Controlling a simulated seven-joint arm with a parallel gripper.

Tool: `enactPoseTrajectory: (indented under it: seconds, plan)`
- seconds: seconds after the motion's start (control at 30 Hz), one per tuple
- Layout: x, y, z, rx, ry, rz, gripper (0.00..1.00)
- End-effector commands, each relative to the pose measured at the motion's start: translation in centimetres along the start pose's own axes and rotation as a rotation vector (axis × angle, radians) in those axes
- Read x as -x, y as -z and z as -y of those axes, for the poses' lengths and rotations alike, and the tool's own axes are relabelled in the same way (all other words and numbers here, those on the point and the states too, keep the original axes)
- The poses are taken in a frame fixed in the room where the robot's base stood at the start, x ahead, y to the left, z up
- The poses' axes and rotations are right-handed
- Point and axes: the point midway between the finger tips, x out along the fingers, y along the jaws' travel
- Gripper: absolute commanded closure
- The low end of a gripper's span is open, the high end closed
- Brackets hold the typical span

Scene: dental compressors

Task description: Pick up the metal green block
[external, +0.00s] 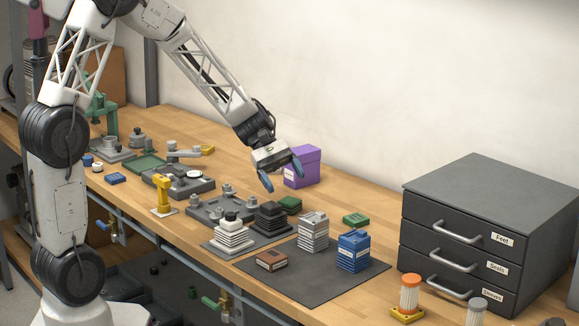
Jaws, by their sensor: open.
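Two small green blocks lie on the wooden bench in the external view. One bright green flat block (355,219) with light marks on top lies alone, to the right of the grey stack. A darker green block (289,204) lies behind the black stack, which hides part of it. I cannot tell from the picture which one is metal.
A purple box (302,167) stands close behind my gripper. Black (270,217), white (230,235) and grey (313,232) stacks and a blue block (353,251) stand in front. A dark drawer cabinet (487,230) is at right. Bare bench surrounds the bright green block.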

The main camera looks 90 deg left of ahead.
Motion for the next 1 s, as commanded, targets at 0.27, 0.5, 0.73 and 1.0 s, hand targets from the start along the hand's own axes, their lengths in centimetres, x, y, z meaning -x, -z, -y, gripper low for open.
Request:
enactPoseTrajectory:
  seconds: [0.27, 0.5, 0.73, 1.0]
  plan:
    - [3.1, 8.4, -1.2, 0.241, -0.152, 0.085, 0.17]
    - [5.3, 14.2, -1.2, 0.412, -0.259, 0.157, 0.17]
    - [6.2, 16.8, -1.0, 0.488, -0.306, 0.191, 0.17]
    - [6.2, 16.9, -0.9, 0.494, -0.310, 0.194, 0.17]
